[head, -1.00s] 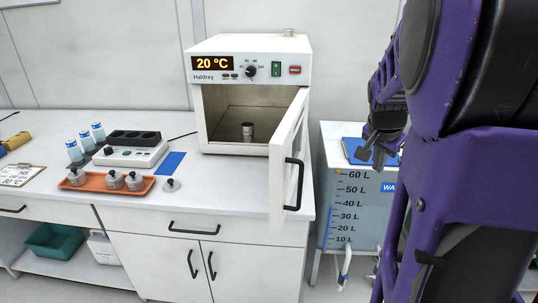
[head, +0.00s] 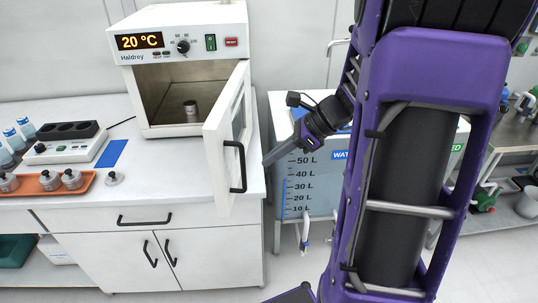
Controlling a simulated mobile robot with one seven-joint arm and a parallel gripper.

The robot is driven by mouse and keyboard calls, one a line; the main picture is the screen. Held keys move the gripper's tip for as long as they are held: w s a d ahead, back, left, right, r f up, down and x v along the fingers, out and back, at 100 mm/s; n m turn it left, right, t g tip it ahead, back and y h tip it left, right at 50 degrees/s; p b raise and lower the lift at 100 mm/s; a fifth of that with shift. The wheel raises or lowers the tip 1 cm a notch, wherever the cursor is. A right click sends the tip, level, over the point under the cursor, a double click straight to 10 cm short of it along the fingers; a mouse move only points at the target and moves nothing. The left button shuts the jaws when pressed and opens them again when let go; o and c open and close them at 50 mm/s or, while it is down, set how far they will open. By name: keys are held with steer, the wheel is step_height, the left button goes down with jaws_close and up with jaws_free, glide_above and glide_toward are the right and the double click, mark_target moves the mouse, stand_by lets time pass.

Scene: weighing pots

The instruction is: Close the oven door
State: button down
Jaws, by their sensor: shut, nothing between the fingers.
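The white oven (head: 145,75) stands on the white bench and its display reads 20 °C. Its door (head: 228,135) is hinged on the right and stands wide open, swung out toward me past the bench front. The door has a window and a black handle (head: 237,167). A small metal pot (head: 191,111) stands inside the oven chamber. My gripper (head: 270,160) is to the right of the door, pointing left and down toward it, with its fingers together and empty. A small gap seems to lie between the fingertips and the door; contact is hard to tell.
A water tank (head: 305,190) stands right of the bench, behind my gripper. On the bench left are a blue mat (head: 111,154), a small lidded pot (head: 114,178), an orange tray (head: 28,186) with several pots, and a white device (head: 70,148). The floor in front is clear.

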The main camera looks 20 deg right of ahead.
mark_target(225, 178)
steer(key=x, duration=0.3)
steer(key=a+r+x, duration=0.1)
steer(key=x, duration=0.5)
steer(key=shift+w+a+r+b, duration=0.15)
steer(key=shift+w+a+b, duration=0.05)
steer(key=shift+w+b, duration=0.15)
steer(key=shift+w+a, duration=0.3)
steer(key=shift+a, duration=0.2)
steer(key=shift+a, duration=0.1)
